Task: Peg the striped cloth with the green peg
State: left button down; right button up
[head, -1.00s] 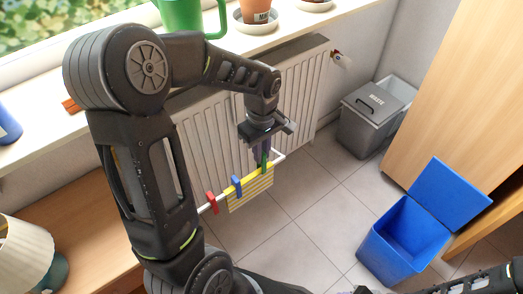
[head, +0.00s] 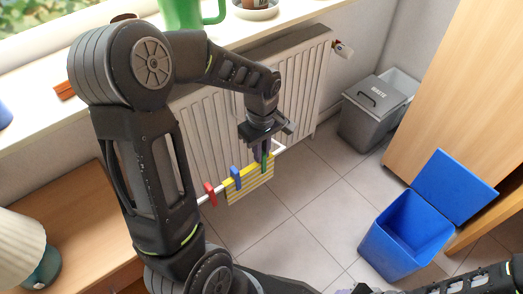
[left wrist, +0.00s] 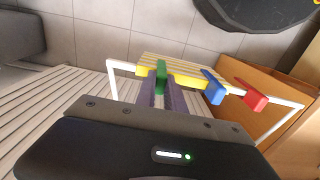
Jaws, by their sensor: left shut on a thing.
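The striped cloth (head: 250,188), yellow and grey, hangs over a white rail in front of the radiator. It also shows in the left wrist view (left wrist: 185,66). The green peg (head: 264,163) is at the cloth's right end on the rail, and in the left wrist view (left wrist: 161,76) it sits across the cloth's yellow top edge. My left gripper (left wrist: 160,92) is shut on the green peg, pointing down in the head view (head: 262,150). A blue peg (head: 236,178) sits at the cloth's other end. My right gripper is not clearly in view.
A red peg (head: 210,193) is on the rail left of the cloth. The radiator (head: 305,95) stands behind. A blue bin (head: 402,240) and a grey waste bin (head: 372,118) stand on the floor. A green watering can (head: 181,12) is on the sill.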

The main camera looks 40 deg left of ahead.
pick_arm(q)
jog(key=c, duration=1.3)
grip_release()
jog(key=shift+c, duration=0.2)
jog(key=shift+r, duration=0.15)
notch_tip(320, 180, up, 8)
jog(key=p, duration=0.6)
